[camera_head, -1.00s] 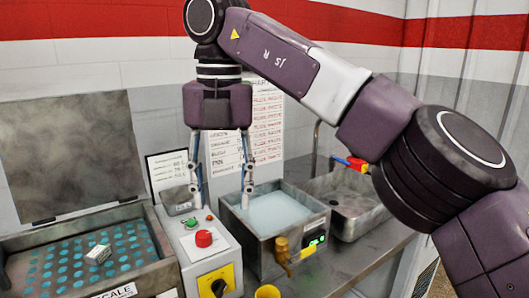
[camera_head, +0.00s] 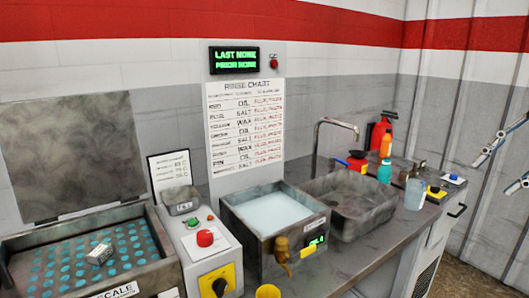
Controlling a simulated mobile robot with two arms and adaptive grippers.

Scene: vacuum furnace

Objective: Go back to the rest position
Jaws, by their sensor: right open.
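My right gripper (camera_head: 491,178) shows at the right edge of the head view, with only its two fingers in the picture. The fingers are spread apart, with nothing between them. They are in front of the grey wall panels, to the right of the bench and touching nothing. The rest of my right arm is outside the picture. My left gripper is not in view.
A bench carries an open-lidded scale tray (camera_head: 75,262), a control box with a red button (camera_head: 205,238), a liquid-filled bath (camera_head: 272,212) and an empty sink (camera_head: 352,222). Bottles and a red extinguisher (camera_head: 377,133) stand at the back right. The rinse chart (camera_head: 245,125) is unobstructed.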

